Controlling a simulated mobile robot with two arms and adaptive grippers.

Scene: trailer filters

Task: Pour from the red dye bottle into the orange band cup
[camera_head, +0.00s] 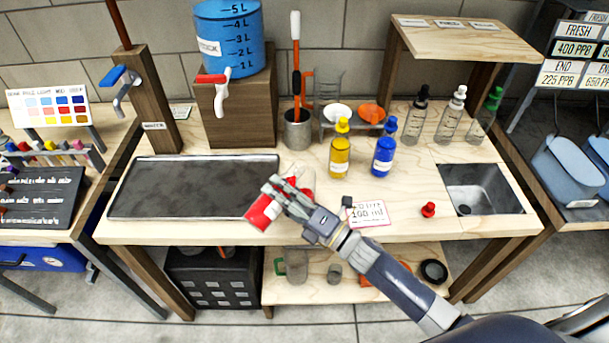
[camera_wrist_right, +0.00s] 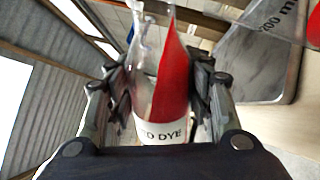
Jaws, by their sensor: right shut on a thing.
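My right gripper (camera_head: 287,193) is shut on the red dye bottle (camera_head: 262,213), above the front of the bench near the black tray. The bottle is strongly tilted. In the right wrist view the bottle (camera_wrist_right: 160,85) sits between the fingers, its red liquid lying along one side and its clear neck at the top. A clear vessel (camera_wrist_right: 290,14) marked 200 m shows at that view's upper right, with red at the edge; I cannot tell whether it is the orange band cup. In the head view the area behind my gripper is partly hidden. My left gripper is out of view.
A black tray (camera_head: 190,187) lies left of the bottle. Yellow (camera_head: 340,150) and blue (camera_head: 384,150) dye bottles stand behind to the right. A 100 ml card (camera_head: 368,214), a red cap (camera_head: 428,209) and a sink (camera_head: 482,190) are on the right. A blue tank (camera_head: 228,38) stands behind.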

